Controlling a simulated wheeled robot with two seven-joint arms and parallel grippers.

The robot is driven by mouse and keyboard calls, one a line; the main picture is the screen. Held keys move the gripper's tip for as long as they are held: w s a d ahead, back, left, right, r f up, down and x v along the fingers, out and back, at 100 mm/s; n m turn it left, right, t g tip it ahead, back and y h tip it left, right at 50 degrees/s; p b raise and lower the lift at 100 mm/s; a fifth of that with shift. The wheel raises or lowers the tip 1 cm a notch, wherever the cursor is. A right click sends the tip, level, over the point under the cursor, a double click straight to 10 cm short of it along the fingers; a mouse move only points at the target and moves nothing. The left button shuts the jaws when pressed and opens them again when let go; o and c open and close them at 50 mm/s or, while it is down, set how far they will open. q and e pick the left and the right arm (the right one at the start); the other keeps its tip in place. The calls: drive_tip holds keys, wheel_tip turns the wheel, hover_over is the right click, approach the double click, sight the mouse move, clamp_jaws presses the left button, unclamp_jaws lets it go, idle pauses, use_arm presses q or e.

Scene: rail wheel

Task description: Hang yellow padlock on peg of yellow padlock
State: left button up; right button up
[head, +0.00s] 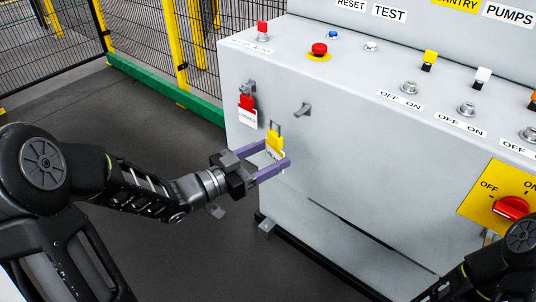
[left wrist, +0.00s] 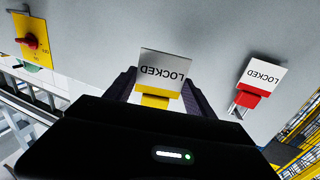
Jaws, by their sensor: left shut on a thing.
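The yellow padlock (head: 274,141) is held upright between the purple fingers of my left gripper (head: 273,156), in front of the cabinet's front face. Its grey shackle points up, and its white tag hangs below, partly hidden by a finger. In the left wrist view the yellow padlock (left wrist: 154,101) and its LOCKED tag (left wrist: 164,73) show between the fingers. A bare grey peg (head: 303,110) sticks out of the face, above and right of the padlock. I cannot tell the depth gap between padlock and face. My right gripper is out of view.
A red padlock (head: 246,103) with a LOCKED tag hangs on another peg, left of the bare peg; it also shows in the left wrist view (left wrist: 247,98). A red rotary switch (head: 510,208) is at the right. Buttons line the cabinet top (head: 385,75).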

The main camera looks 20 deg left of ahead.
use_arm(q)
drive_tip(key=w+d, duration=0.1)
drive_tip(key=w, duration=0.1)
drive_tip(key=w+d+b, duration=0.1)
drive_tip(key=w, duration=0.2)
drive_tip(key=w+d+f, duration=0.1)
drive_tip(key=w, duration=0.2)
drive_tip(key=shift+d+b, duration=0.15)
drive_tip(key=shift+b, duration=0.15)
drive_tip(key=shift+w+d+f+b, duration=0.2)
drive_tip(key=shift+w+f+b, duration=0.25)
drive_tip(key=shift+w+b, duration=0.15)
idle(0.3)
idle(0.5)
drive_tip(key=o, duration=1.5)
drive_tip(key=shift+a, duration=0.1)
drive_tip(key=shift+s+a, duration=0.1)
